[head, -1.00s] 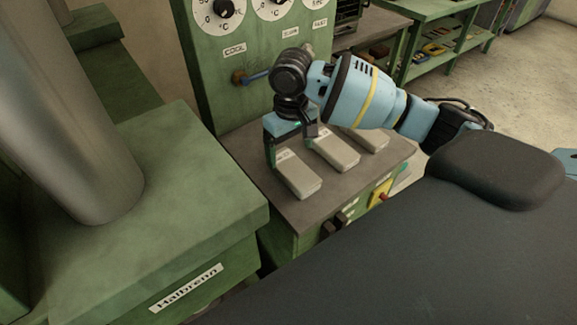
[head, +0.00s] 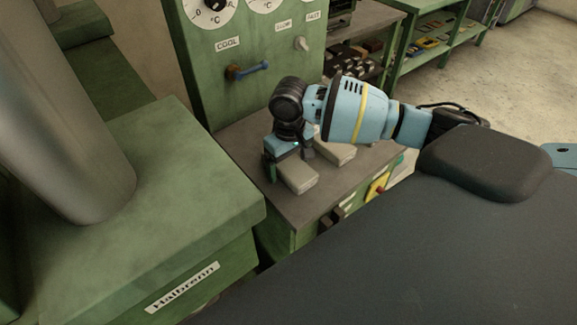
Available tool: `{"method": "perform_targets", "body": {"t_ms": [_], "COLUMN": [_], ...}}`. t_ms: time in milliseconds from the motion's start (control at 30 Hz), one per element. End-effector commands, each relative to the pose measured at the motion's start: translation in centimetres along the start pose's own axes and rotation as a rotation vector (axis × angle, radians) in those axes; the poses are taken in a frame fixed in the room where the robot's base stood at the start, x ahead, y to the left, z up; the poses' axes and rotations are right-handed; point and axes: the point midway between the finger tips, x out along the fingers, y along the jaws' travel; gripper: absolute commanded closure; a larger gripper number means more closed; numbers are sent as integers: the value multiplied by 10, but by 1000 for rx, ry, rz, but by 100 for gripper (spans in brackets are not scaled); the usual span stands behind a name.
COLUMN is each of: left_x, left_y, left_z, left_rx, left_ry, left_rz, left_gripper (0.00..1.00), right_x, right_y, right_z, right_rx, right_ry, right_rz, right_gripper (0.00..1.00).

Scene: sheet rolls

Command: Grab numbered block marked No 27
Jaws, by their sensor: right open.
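My right gripper (head: 288,163) points down over the left grey block (head: 300,178) on the brown-grey table top. Its fingers are open, one on each side of the block's far end. I cannot tell whether they touch it. A second grey block (head: 337,153) lies to the right, just beyond the right finger and partly covered by my arm. No number can be read on either block, so I cannot tell which is No 27. The third block is hidden behind my arm. My left gripper is not in view.
A green control panel (head: 235,110) with dials and a blue-handled lever (head: 252,70) rises behind the table top (head: 240,145). A green machine housing (head: 150,190) with a metal column stands at the left. Green shelves (head: 425,45) stand at the back right.

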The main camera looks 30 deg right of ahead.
Motion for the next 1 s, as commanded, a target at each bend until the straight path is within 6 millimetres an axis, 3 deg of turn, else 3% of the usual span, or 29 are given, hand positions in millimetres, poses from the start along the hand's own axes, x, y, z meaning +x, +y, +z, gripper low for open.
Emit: {"method": "perform_targets", "body": {"t_ms": [133, 600, 867, 1000], "left_x": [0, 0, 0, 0], "left_y": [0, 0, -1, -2], "left_z": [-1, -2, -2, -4], "left_rx": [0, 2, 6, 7], "left_ry": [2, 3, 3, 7], "left_rz": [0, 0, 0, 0], "left_gripper": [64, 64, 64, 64], "right_x": [-1, -1, -3, -15], "right_y": [0, 0, 0, -1], "right_z": [0, 0, -1, -1], "right_rx": [0, 0, 0, -1], "right_ry": [1, 1, 3, 5], "right_rz": [0, -1, -1, -2], "right_gripper": [13, 74, 74, 74]}}
